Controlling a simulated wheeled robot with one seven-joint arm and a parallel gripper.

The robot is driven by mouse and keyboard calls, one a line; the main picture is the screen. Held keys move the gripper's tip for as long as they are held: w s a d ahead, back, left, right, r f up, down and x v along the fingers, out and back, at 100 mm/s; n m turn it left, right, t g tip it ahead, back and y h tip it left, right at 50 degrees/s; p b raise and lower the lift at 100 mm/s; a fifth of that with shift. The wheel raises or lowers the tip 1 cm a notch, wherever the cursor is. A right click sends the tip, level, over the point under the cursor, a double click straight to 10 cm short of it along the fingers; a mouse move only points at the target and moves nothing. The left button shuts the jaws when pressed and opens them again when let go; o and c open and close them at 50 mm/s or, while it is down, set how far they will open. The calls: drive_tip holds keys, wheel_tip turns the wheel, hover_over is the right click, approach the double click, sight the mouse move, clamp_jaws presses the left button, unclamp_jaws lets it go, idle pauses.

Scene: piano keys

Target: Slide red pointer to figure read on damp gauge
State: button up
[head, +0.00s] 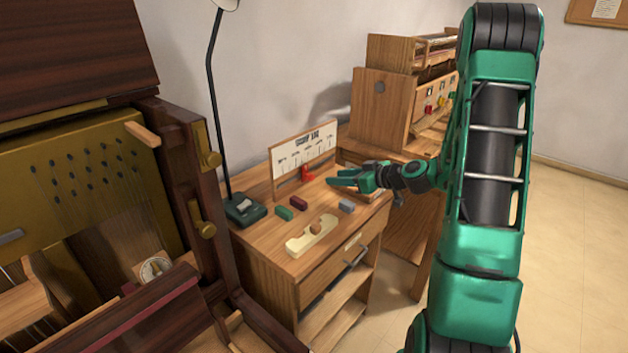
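The red pointer (307,174) stands at the foot of an upright white scale board (305,153) on the small wooden cabinet. It is at about the middle of the board, or a little right of it. The scale's figures are too small to read. The round damp gauge (156,268) sits low inside the open piano at the left; its reading is too small to tell. My gripper (335,179) is above the cabinet top, right of the red pointer and apart from it. Its fingers point left, look parted, and hold nothing visible.
On the cabinet top (262,203) lie a green block (284,213), a dark red block (299,202), a grey block (347,205) and a pale wooden piece (312,236). A lamp (245,209) stands at the left corner. The piano (90,170) crowds the left; a wooden bench unit (380,110) stands behind.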

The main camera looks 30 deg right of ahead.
sight(313, 177)
drive_tip(key=x, duration=1)
drive_tip(key=shift+w+a+f, duration=0.1)
drive_tip(key=shift+w+a, duration=0.05)
drive_tip(key=shift+a, duration=0.05)
clamp_jaws()
